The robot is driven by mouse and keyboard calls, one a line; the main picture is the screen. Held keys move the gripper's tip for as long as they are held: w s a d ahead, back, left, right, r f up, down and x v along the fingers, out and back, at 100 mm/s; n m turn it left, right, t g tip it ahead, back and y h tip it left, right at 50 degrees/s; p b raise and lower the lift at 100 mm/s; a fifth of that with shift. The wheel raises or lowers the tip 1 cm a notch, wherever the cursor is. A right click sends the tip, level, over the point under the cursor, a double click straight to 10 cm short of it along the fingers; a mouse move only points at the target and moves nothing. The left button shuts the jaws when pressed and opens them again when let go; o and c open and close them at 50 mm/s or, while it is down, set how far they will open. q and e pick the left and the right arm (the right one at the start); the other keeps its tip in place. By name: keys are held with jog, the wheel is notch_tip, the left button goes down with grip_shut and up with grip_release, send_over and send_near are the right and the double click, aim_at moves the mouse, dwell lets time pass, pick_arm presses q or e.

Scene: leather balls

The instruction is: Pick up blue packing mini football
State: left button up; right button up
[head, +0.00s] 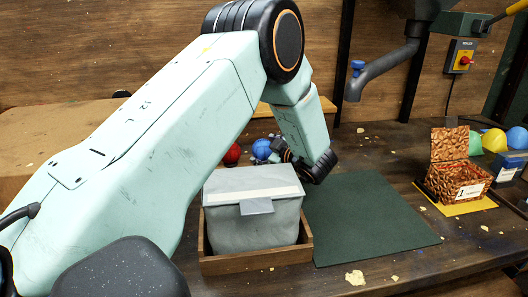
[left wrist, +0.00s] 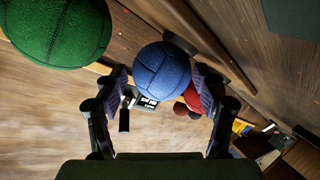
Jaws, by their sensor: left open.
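The blue mini football (head: 261,149) sits at the back of the bench, behind the grey lidded box, partly covered by my left gripper (head: 283,151). In the left wrist view the blue ball (left wrist: 162,70) shows between the two spread fingertips of my left gripper (left wrist: 159,80). The gripper is open, with a finger on each side of the ball; I cannot tell whether either touches it. A red ball (head: 232,155) lies just left of the blue one. My right gripper is not in view.
A green ball (left wrist: 60,30) is close by in the left wrist view. The grey box (head: 250,228) in a wooden tray (head: 255,262) stands in front of the balls. A dark green mat (head: 370,215) is bare. A patterned box (head: 455,180) stands at right.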

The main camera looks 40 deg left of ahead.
pick_arm(q)
jog(key=shift+r, duration=0.1)
jog(key=shift+s+a, duration=0.1)
jog(key=shift+a, duration=0.1)
jog(key=shift+a+f, duration=0.25)
jog(key=shift+a, duration=0.05)
jog(key=shift+c, duration=1)
jog(key=shift+d+r, duration=0.15)
jog(key=shift+d, duration=0.2)
jog(key=c, duration=0.5)
jog(key=shift+a, duration=0.15)
jog(key=shift+c, duration=1.2)
jog(key=shift+a, duration=0.1)
jog(key=shift+c, duration=0.3)
